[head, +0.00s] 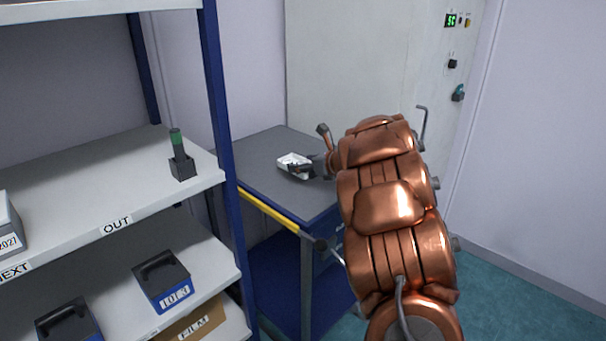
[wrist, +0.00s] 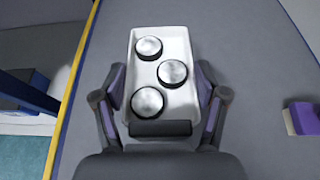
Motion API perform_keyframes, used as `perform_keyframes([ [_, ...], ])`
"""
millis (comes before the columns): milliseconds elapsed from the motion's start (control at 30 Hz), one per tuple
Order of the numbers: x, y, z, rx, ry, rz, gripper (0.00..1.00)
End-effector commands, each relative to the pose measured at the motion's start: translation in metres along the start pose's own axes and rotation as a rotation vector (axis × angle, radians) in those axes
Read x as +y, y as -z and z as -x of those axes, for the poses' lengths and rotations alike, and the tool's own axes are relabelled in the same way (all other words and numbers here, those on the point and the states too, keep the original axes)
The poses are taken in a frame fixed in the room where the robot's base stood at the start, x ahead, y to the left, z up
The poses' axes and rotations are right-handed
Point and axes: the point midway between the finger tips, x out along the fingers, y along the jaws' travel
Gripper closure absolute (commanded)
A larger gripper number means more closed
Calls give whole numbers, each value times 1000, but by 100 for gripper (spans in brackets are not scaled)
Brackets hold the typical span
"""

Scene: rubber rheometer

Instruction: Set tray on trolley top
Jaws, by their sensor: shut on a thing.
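A small white tray (head: 295,161) is at the trolley's grey top (head: 270,178) in the head view. In the wrist view the tray (wrist: 179,48) holds three round silver-topped discs (wrist: 172,73) and has a dark bar at its near end. My gripper (head: 312,167) is at the tray's right side in the head view. In the wrist view my gripper (wrist: 161,103) has one finger on each side of the tray's near part, shut on it. The tray lies over the grey top; whether it touches the surface I cannot tell.
A shelf rack (head: 110,185) with boxes stands left of the trolley. A yellow bar (head: 268,212) runs along the trolley's front edge. A purple and beige block (wrist: 302,119) lies at the right in the wrist view. Much of the grey top is bare.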

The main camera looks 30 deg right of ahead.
Motion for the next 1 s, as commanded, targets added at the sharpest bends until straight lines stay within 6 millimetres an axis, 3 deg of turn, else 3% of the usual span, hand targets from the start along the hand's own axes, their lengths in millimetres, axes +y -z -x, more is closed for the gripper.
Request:
perform_keyframes([
  [300, 1, 31, -12, -1, -2, -1, 68],
  [767, 1, 36, -14, 0, -1, 1, 68],
  [800, 1, 35, -14, 0, -1, 1, 26],
  [1000, 1, 34, -14, 0, -1, 1, 5],
])
